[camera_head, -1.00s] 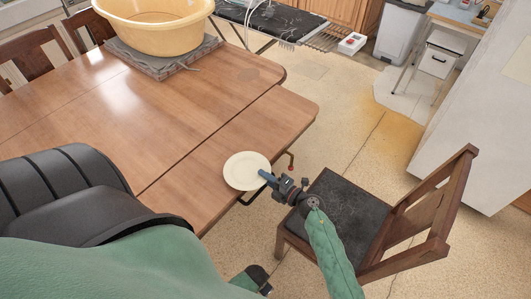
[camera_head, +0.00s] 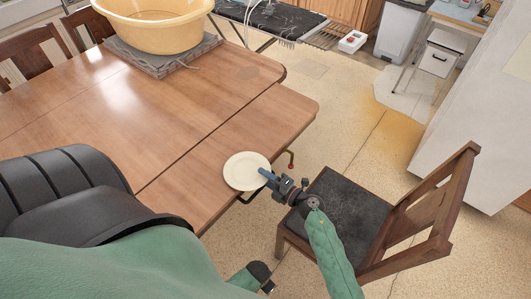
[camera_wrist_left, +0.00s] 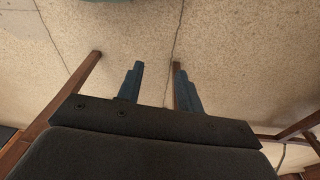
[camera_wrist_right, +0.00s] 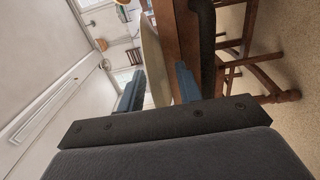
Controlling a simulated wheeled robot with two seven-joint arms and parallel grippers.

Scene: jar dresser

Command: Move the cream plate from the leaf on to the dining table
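The cream plate (camera_head: 246,171) lies flat on the narrow leaf (camera_head: 277,120) at the right side of the wooden dining table (camera_head: 130,120), near the leaf's front edge. My right gripper (camera_head: 265,174) is at the plate's right rim. In the right wrist view, the plate (camera_wrist_right: 154,62) shows nearly edge-on between the spread fingers (camera_wrist_right: 158,88), which look open around its rim; contact cannot be told. My left gripper (camera_wrist_left: 155,85) is open and empty, pointing down over the floor. In the head view it is mostly hidden at the bottom.
A wooden chair with a dark seat (camera_head: 345,210) stands right of the leaf, under my right forearm. A yellow basin (camera_head: 160,25) sits on a grey slab (camera_head: 165,62) at the table's far end. The tabletop between slab and leaf is clear. A white cabinet (camera_head: 475,130) stands at the right.

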